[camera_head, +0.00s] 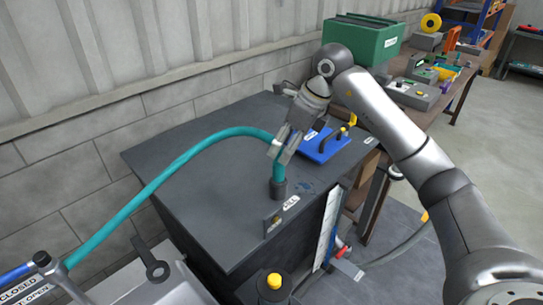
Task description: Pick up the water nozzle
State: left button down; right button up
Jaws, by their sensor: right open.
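The water nozzle is not clearly distinct; a teal hose (165,175) arches over the dark grey cabinet top (185,185) and runs down into a dark cylindrical end piece (278,188) near the cabinet's front edge. I cannot tell whether that piece is the nozzle or a holder around it. My right gripper (281,150) points down at the hose's descending part, just above the dark piece. Its fingers are open and appear on either side of the hose; whether they touch it I cannot tell. My left gripper is not in view.
A blue plate (313,154) with a dark handle lies right of my right gripper. A green box (366,42) stands on the brown workbench behind. A valve lever (50,265) is at lower left. A black cylinder with a yellow top (273,281) stands in front.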

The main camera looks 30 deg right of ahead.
aim_at(278, 168)
jog(key=shift+w+a+f, duration=0.15)
jog(key=shift+a+f, duration=0.05)
jog(key=shift+f, duration=0.8)
jog(key=shift+s+a+f+p, duration=0.15)
jog(key=shift+s+f+p, duration=0.15)
jog(key=shift+f, duration=0.1)
jog(key=p+x, duration=0.1)
jog(key=x, duration=0.1)
jog(key=p+x, duration=0.1)
jog(key=x, duration=0.1)
jog(key=shift+w+f, duration=0.2)
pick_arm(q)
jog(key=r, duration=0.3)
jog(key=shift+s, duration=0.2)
pick_arm(e)
jog(key=shift+w+f, duration=0.1)
jog(key=shift+f, duration=0.35)
grip_shut()
